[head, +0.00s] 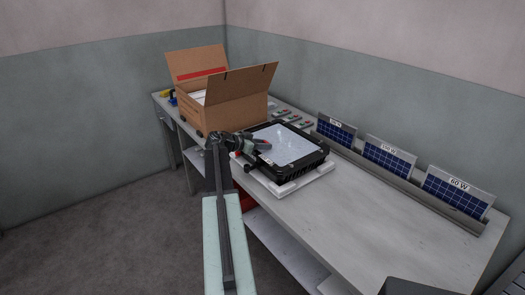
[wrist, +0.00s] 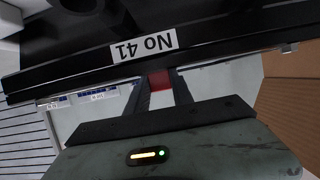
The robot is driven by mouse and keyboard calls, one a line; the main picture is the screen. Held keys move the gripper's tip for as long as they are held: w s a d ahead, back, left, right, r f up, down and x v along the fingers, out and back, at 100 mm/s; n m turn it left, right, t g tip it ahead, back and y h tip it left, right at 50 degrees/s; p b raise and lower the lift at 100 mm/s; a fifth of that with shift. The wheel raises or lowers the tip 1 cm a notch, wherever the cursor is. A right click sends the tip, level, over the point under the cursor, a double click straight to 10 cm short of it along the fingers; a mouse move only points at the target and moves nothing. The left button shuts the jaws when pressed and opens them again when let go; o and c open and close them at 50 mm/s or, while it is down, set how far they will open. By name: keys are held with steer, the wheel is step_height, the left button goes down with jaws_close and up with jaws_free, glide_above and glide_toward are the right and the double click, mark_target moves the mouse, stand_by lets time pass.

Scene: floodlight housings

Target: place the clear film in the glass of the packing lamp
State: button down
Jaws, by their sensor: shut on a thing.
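The packing lamp (head: 318,157) is a black floodlight housing lying face up on a white pad on the bench. A pale, shiny, creased sheet, seemingly the clear film (head: 287,144), shows over its glass; I cannot tell film from glass edge. My gripper (head: 262,146) is at the lamp's left side, low by the face. In the wrist view my gripper (wrist: 160,82) is shut on a small red tab (wrist: 160,79), seemingly the film's. The lamp's black rim (wrist: 215,45) with an upside-down "No 41" label is just beyond the fingers. The film's sheet cannot be made out there.
An open cardboard box (head: 232,102) stands behind the lamp. Small coloured items (head: 290,116) lie near it. A rail (head: 410,188) with several solar panels (head: 386,159) runs along the bench's back. The bench's front right (head: 370,230) is clear.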

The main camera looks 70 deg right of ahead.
steer(key=shift+r, duration=0.15)
steer(key=shift+f, duration=0.2)
steer(key=c, duration=1.1)
jaws_free()
steer(key=shift+r, duration=0.1)
steer(key=shift+w+a+r+p, duration=0.1)
steer(key=shift+r+p, duration=0.2)
steer(key=p+v, duration=0.4)
steer(key=v, duration=0.7)
steer(key=shift+w+a, duration=0.15)
steer(key=shift+a, duration=0.1)
